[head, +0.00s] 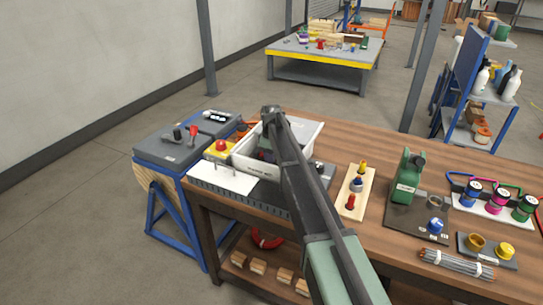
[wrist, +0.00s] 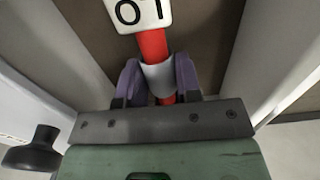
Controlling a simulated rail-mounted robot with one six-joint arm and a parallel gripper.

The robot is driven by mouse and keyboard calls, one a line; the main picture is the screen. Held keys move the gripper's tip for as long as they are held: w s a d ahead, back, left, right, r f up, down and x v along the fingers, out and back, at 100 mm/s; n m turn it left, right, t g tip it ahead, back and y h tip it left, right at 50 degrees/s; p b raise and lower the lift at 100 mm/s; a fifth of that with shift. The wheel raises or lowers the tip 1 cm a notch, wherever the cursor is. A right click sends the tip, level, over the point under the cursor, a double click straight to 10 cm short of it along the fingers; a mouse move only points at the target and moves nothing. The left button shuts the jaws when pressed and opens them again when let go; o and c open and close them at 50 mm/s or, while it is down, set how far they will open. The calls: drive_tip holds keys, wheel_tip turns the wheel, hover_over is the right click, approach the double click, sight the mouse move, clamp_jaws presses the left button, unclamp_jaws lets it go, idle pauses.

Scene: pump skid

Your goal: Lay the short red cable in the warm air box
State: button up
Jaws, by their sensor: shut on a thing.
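My gripper (wrist: 158,78) is shut on the red cable (wrist: 152,45) at a pale grey sleeve between its purple fingers. A white tag with black characters (wrist: 138,12) is on the cable just beyond the fingers. Pale walls stand left and right of the gripper in the wrist view, with a brown surface beyond the cable. In the head view my arm reaches over a white open box (head: 308,131); its front lettering is too small to read. The arm hides part of the box, and the cable's far end is out of view. I cannot tell whether the cable touches the bottom.
A yellow box with a red button (head: 221,148) stands left of the white box. A white sheet (head: 222,182) lies in front. A wooden board with colored fittings (head: 355,192) and a green pump (head: 407,180) stand to the right. A black knob (wrist: 32,150) is close to the gripper.

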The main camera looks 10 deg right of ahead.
drive_tip(key=shift+f+b, duration=0.6)
drive_tip(key=shift+f, duration=0.1)
drive_tip(key=o, duration=0.9)
wheel_tip(320, 180, up, 11)
drive_tip(key=p, duration=1.1)
drive_tip(key=shift+f, duration=0.1)
